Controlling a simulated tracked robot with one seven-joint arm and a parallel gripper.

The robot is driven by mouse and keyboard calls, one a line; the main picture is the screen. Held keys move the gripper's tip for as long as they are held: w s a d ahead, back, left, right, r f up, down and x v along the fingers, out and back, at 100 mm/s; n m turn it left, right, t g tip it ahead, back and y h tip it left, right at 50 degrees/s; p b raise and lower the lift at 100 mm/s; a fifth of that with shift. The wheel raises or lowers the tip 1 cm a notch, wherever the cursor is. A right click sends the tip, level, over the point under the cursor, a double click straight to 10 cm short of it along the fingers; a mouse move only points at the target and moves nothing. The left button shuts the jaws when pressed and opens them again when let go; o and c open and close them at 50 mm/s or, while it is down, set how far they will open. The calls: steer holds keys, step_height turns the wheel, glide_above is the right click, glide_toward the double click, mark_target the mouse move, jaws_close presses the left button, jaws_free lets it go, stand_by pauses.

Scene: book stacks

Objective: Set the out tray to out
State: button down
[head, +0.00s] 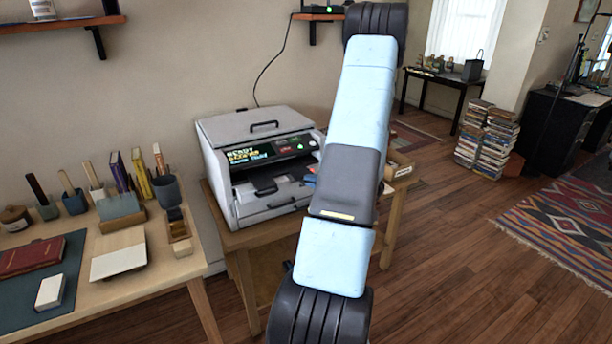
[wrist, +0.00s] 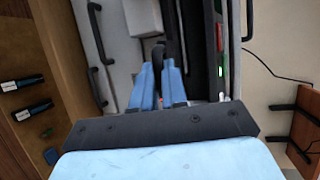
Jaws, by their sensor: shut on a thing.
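The grey-white printer (head: 230,185) stands on a small wooden table in the head view, its dark screen (head: 262,152) lit with text. Its out tray (head: 268,188) appears as a dark piece in the front opening below the screen. In the wrist view, the printer appears turned sideways, with its panel (wrist: 211,50) right of my gripper. The two blue fingers of my gripper (wrist: 159,72) are closed together on a small dark tab (wrist: 158,50), seemingly part of the out tray. The contact is partly hidden by the fingers.
A wooden desk (head: 150,265) with books, cups and a small scale stands left of the printer. A dark bar handle (wrist: 95,25) on the printer front lies left of my gripper. Book stacks (head: 488,135) stand farther right, with open floor between.

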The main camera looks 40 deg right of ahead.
steer(key=shift+s+a+f, duration=0.2)
steer(key=shift+s+f, duration=0.1)
steer(key=shift+s, duration=0.25)
steer(key=c, duration=1.2)
jaws_free()
steer(key=shift+r, duration=0.1)
steer(key=shift+o, duration=0.2)
steer(key=shift+d+r, duration=0.1)
steer(key=v, duration=1.3)
steer(key=shift+s, duration=0.35)
steer(key=shift+r, duration=0.1)
